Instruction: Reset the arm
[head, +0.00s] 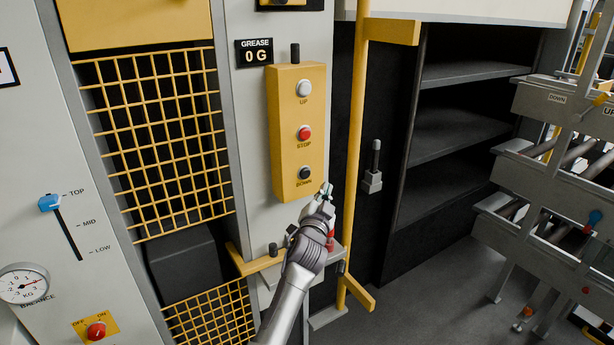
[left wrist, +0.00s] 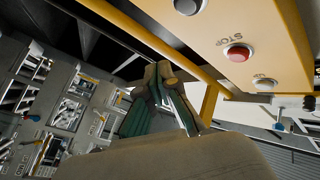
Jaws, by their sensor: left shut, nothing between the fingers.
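My left arm comes up from the bottom of the head view. My left gripper (head: 326,190) is shut and empty, just below and right of the DOWN button (head: 305,173) on the yellow control box (head: 285,130). A small gap or contact with the box cannot be told. The closed fingers (left wrist: 165,75) also show in the left wrist view, beside the box face with the red STOP button (left wrist: 237,53). The STOP button (head: 304,133) and white UP button (head: 304,88) sit higher on the box. My right gripper is not in view.
A yellow upright post (head: 357,150) stands right of the box, close to my gripper. A yellow ledge (head: 258,265) lies left of my forearm. A yellow mesh guard (head: 155,130) is further left. Dark shelves (head: 455,115) and a grey rack (head: 545,170) stand right, with open floor (head: 430,300) before them.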

